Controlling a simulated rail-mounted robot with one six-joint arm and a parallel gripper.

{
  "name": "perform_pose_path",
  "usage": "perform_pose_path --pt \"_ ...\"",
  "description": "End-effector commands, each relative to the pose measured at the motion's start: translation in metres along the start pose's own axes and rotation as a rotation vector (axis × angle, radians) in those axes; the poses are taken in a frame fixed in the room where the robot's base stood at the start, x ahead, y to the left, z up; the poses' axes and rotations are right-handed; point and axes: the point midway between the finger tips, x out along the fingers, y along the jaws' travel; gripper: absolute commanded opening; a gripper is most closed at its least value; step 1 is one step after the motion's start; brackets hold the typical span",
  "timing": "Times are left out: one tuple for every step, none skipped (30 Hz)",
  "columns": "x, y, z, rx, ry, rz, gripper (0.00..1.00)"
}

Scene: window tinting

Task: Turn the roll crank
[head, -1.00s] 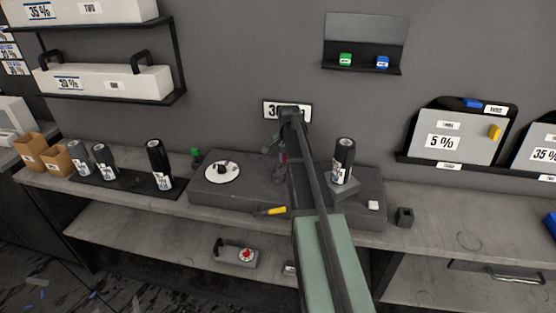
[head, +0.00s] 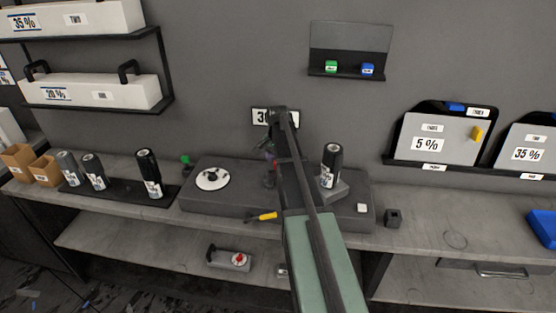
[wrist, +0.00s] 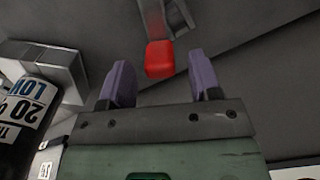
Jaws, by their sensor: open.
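The crank's red knob (wrist: 159,60) sits at the end of a grey bar (wrist: 178,14) in the wrist view. My gripper (wrist: 158,70) is open, with one purple finger on each side of the knob. Gaps show between the knob and both fingers, and nothing is gripped. Whether the knob lies at fingertip depth I cannot tell. In the head view my gripper (head: 268,153) is small and dark, above the middle of the grey bench unit, and my arm covers part of that area. A bit of red shows beside it there.
A black can (head: 331,160) stands on the grey unit (head: 235,200) right of my arm. A white dial (head: 212,179) is at its left, and a yellow-handled tool (head: 262,217) lies at its front edge. Several more cans stand on a black mat (head: 125,188) further left.

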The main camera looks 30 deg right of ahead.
Motion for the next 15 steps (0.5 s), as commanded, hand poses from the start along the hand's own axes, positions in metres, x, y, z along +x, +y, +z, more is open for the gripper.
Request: perform_pose_path --pt "-0.024 0.0 0.0 0.0 0.0 0.0 0.57" --pt "-0.033 0.0 0.0 0.0 0.0 0.0 0.57" --pt "-0.043 0.0 0.0 0.0 0.0 0.0 0.57" --pt "-0.051 0.0 0.0 0.0 0.0 0.0 0.57" --pt "-0.059 0.0 0.0 0.0 0.0 0.0 0.57" --pt "-0.068 0.0 0.0 0.0 0.0 0.0 0.57" --pt "-0.073 0.0 0.0 0.0 0.0 0.0 0.57" --pt "-0.078 0.0 0.0 0.0 0.0 0.0 0.57" --pt "-0.082 0.0 0.0 0.0 0.0 0.0 0.57" --pt "-0.084 0.0 0.0 0.0 0.0 0.0 0.57" --pt "-0.086 0.0 0.0 0.0 0.0 0.0 0.57" --pt "-0.086 0.0 0.0 0.0 0.0 0.0 0.57" --pt "-0.085 0.0 0.0 0.0 0.0 0.0 0.57" --pt "-0.084 0.0 0.0 0.0 0.0 0.0 0.57" --pt "-0.083 0.0 0.0 0.0 0.0 0.0 0.57"
